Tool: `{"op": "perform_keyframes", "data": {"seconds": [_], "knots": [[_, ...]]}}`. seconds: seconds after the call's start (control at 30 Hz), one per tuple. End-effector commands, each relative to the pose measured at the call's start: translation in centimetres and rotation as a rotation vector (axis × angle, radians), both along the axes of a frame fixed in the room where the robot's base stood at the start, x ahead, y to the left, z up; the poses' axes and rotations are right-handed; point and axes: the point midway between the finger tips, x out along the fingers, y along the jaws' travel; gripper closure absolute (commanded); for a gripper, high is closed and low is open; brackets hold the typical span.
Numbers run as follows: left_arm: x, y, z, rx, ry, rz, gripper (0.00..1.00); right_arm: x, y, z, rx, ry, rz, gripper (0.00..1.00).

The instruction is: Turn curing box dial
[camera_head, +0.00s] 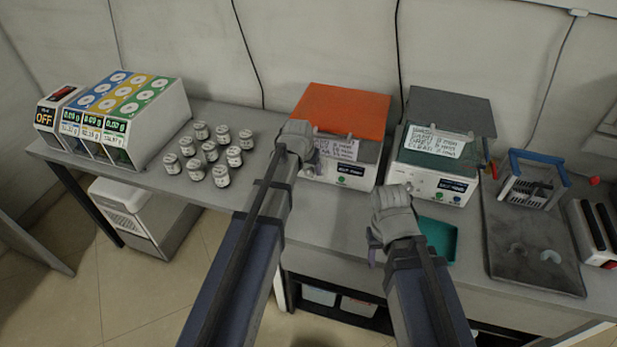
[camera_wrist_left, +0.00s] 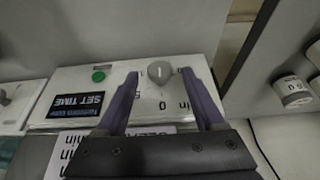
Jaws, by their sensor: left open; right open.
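The curing box with an orange lid (camera_head: 343,108) stands on the bench, and its front panel (camera_head: 352,180) faces me. Its grey dial (camera_wrist_left: 160,71) shows in the left wrist view with a white pointer mark and printed minute numbers. My left gripper (camera_head: 311,165) is at the left end of this panel. In the left wrist view its open fingers (camera_wrist_left: 162,76) stand on either side of the dial, with gaps visible. My right gripper (camera_head: 376,255) is open and empty above the bench's front.
A second box with a dark lid (camera_head: 450,108) stands to the right. A teal tray (camera_head: 437,240) lies near my right gripper. Several small jars (camera_head: 221,176) stand at left, beside a multicoloured dispenser (camera_head: 125,100). A blue-handled rack (camera_head: 535,188) stands on a dark mat (camera_head: 505,235).

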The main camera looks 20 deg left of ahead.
Motion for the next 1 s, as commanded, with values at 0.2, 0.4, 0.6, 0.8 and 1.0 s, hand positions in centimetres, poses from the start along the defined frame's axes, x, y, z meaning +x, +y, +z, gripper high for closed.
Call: {"op": "perform_keyframes", "data": {"seconds": [0.2,0.4,0.6,0.8,1.0], "knots": [[0.64,-0.03,-1.64,0.000,0.000,0.000,0.30,0.00,0.01,-1.64,0.000,0.000,0.000,0.50],[0.63,-0.03,-1.50,0.000,0.000,0.000,0.30,0.00,0.00,-1.50,0.000,0.000,0.000,0.50],[0.63,-0.03,-1.50,0.000,0.000,0.000,0.48,0.00,0.00,-1.51,0.000,0.000,0.000,0.50],[0.63,-0.03,-1.52,0.000,0.000,0.000,0.70,0.00,0.00,-1.51,0.000,0.000,0.000,0.50],[0.63,-0.03,-1.52,0.000,0.000,0.000,0.93,0.00,0.00,-1.51,0.000,0.000,0.000,0.50]]}}
